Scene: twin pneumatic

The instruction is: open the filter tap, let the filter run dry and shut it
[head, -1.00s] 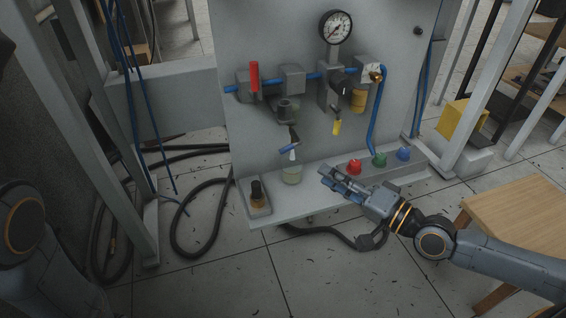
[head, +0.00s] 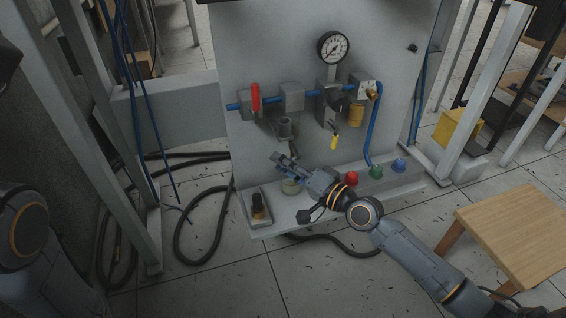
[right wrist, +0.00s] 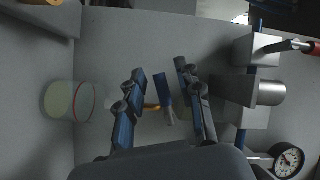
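The filter (head: 285,127) is a dark grey body hanging under the blue pipe. Its tap has a small blue lever (right wrist: 164,90), seen in the right wrist view between my right gripper's fingers. My right gripper (head: 277,162) is open in front of the tap in the head view and mostly hides it. In the right wrist view the open right gripper (right wrist: 160,72) shows gaps on both sides of the lever; I see no firm contact. A clear jar with pale liquid (head: 291,187) stands below the tap, partly hidden by the gripper. My left gripper is out of view.
A red-handled valve (head: 255,97), a pressure gauge (head: 333,47) and a yellow tag (head: 334,142) are on the panel. A dark bottle (head: 258,206) sits on the ledge's left.

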